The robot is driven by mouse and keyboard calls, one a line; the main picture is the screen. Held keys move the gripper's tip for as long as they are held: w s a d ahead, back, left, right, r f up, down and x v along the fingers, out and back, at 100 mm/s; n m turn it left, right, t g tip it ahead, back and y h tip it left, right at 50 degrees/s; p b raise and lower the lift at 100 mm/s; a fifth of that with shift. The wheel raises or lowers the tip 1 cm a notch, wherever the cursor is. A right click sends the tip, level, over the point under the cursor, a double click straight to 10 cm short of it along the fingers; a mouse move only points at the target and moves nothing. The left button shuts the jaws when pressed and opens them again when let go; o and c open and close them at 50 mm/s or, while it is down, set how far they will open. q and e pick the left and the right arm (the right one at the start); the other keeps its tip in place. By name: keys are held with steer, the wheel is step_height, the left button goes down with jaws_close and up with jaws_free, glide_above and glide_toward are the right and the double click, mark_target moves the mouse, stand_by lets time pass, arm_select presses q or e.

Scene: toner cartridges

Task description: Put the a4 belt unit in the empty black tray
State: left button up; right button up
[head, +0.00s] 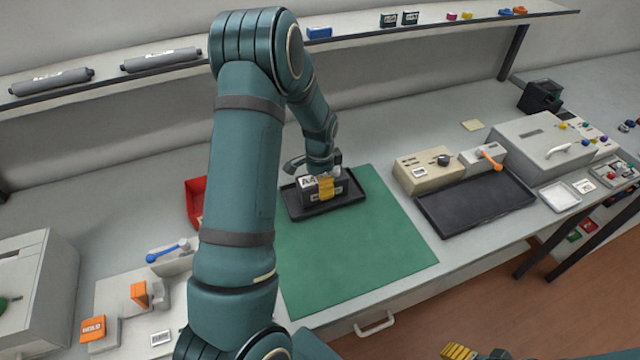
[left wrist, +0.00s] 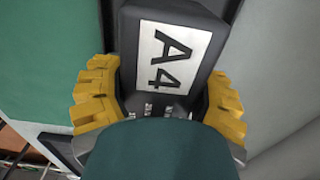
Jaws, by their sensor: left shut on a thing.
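The a4 belt unit (head: 310,183) is a dark block with a white "A4" label, also large in the left wrist view (left wrist: 186,22). My left gripper (head: 327,188) is shut on it, with yellow fingers on both sides of it in the left wrist view (left wrist: 162,105). The unit appears within the outline of a small black tray (head: 296,213) at the back of the green mat. I cannot tell whether it rests on the tray floor or hangs just above. A larger black tray (head: 475,205) on the right is empty. My right gripper (head: 460,352) shows only partly at the bottom edge.
The green mat (head: 350,255) is clear in front of the small tray. A red bin (head: 195,198) stands left, partly behind my left arm. A beige box (head: 428,172) and a grey machine (head: 545,143) stand right. A shelf (head: 350,38) runs along the back.

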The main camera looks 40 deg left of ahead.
arm_select(q)
steer(key=shift+r, duration=0.1)
steer(key=shift+f, duration=0.2)
steer(key=o, duration=1.4)
steer(key=shift+r, duration=0.3)
step_height(320, 180, up, 12)
steer(key=shift+f+p, duration=0.1)
steer(key=shift+p, duration=0.8)
